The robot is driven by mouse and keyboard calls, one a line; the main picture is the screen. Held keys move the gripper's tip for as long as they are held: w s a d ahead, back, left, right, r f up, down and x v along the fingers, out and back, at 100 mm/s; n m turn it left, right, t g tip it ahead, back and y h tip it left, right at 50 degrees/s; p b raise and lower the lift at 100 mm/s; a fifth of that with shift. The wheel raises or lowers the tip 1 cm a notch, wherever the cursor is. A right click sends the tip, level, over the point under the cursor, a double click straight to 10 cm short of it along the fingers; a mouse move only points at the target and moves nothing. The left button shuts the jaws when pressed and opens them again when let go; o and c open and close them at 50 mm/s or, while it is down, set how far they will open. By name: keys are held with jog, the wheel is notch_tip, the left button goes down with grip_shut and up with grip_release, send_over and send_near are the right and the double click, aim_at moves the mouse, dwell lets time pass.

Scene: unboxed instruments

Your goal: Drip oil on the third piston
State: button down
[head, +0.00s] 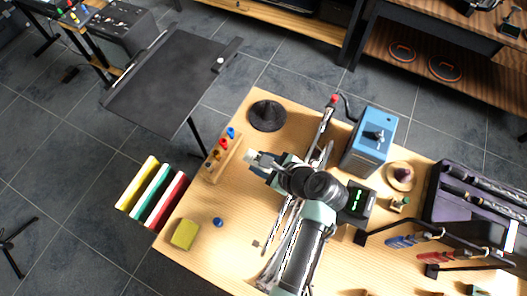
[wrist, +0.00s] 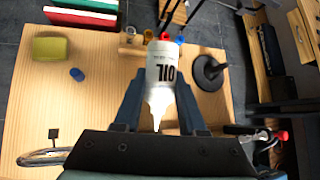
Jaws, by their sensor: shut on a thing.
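My gripper (wrist: 157,105) is shut on a white bottle (wrist: 165,72) printed OIL. In the wrist view its narrow nozzle points down the picture, between the fingers. In the head view the white bottle end (head: 250,156) shows at the left of my arm, just right of a wooden rack (head: 209,176). The rack holds several small upright pieces, including a blue one (head: 231,133) and a red one (head: 224,141). In the wrist view the rack (wrist: 130,49) lies beyond the bottle, which partly hides it. I cannot tell which piece is the third piston.
A yellow block (head: 184,234) and blue cap (head: 218,222) lie near the left edge. Silver tubing lies under my arm. The front-left tabletop is mostly clear.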

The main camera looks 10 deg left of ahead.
jog(key=shift+s+d+f+b, duration=0.25)
jog(key=shift+d+f+b, duration=0.4)
jog(key=shift+b, duration=0.1)
jog(key=shift+s+d+f+b, duration=0.25)
jog(key=shift+d+f+b, duration=0.4)
jog(key=shift+b, duration=0.1)
jog(key=shift+s+d, duration=0.1)
jog(key=shift+d, duration=0.2)
jog(key=shift+d+r, duration=0.1)
jog(key=shift+d, duration=0.15)
jog(key=shift+s+d, duration=0.25)
jog(key=shift+d, duration=0.4)
jog(key=shift+a+p, duration=0.1)
jog(key=shift+p, duration=0.2)
jog(key=a+r+p, duration=0.1)
jog(key=w+a+p, duration=0.1)
jog(key=a+p, duration=0.1)
jog(key=a+r+p, duration=0.1)
jog(key=shift+w+a+r, duration=0.25)
jog(key=shift+a+r, duration=0.05)
jog(key=shift+a, duration=0.05)
jog(key=shift+w+a+r+p, duration=0.1)
jog(key=shift+w+a+p, duration=0.05)
jog(key=shift+a+p, duration=0.3)
